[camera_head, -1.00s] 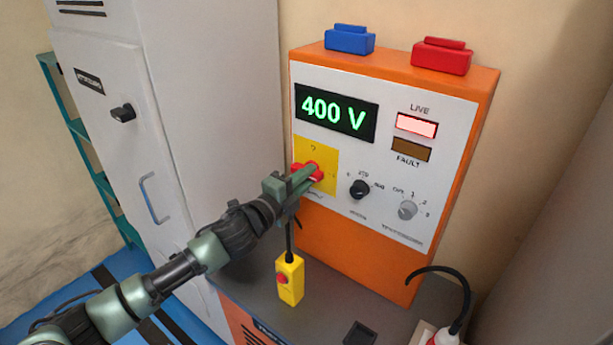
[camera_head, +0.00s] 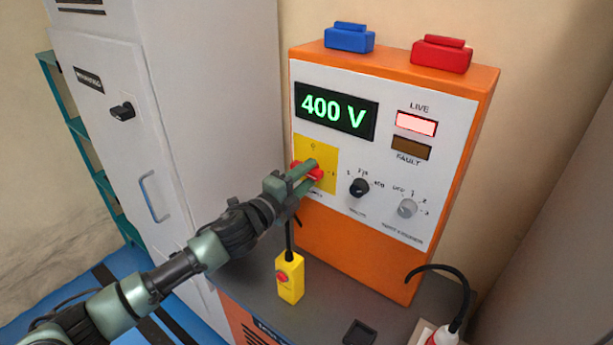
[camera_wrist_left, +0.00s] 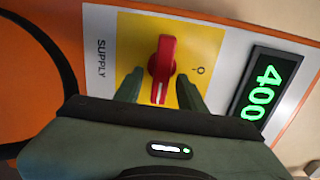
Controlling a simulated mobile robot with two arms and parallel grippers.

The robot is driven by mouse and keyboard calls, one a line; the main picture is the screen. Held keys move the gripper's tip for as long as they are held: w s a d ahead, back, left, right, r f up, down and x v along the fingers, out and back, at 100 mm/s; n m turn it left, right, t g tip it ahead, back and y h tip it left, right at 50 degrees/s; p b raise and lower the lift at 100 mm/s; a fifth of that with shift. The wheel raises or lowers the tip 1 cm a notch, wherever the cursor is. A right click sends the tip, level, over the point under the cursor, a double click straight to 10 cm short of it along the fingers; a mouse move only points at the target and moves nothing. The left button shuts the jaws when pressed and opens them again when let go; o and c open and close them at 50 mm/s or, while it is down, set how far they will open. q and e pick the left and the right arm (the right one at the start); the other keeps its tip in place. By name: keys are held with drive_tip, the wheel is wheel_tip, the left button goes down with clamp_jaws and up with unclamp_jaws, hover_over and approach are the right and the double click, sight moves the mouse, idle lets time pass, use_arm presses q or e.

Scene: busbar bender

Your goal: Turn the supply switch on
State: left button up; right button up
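The supply switch is a red rotary handle (camera_head: 312,174) on a yellow plate (camera_head: 316,152) at the lower left of the supply's front panel. In the left wrist view the handle (camera_wrist_left: 162,62) lies crosswise to the direction of the O mark, so it is horizontal on the panel. My left gripper (camera_head: 307,175) is at the switch with its fingers spread. In the left wrist view its fingers (camera_wrist_left: 160,90) stand on either side of the handle, with yellow plate visible between. The display (camera_head: 336,113) reads 400 V and the LIVE lamp (camera_head: 416,124) is lit. My right gripper is not in view.
Two knobs, black (camera_head: 359,187) and grey (camera_head: 407,208), sit right of the switch. A grey cabinet (camera_head: 215,100) stands left. Blue (camera_head: 349,39) and red (camera_head: 441,55) blocks top the supply.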

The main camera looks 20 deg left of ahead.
use_arm(q)
drive_tip(key=b+v, duration=0.2)
drive_tip(key=v, duration=0.6)
drive_tip(key=shift+b, duration=0.35)
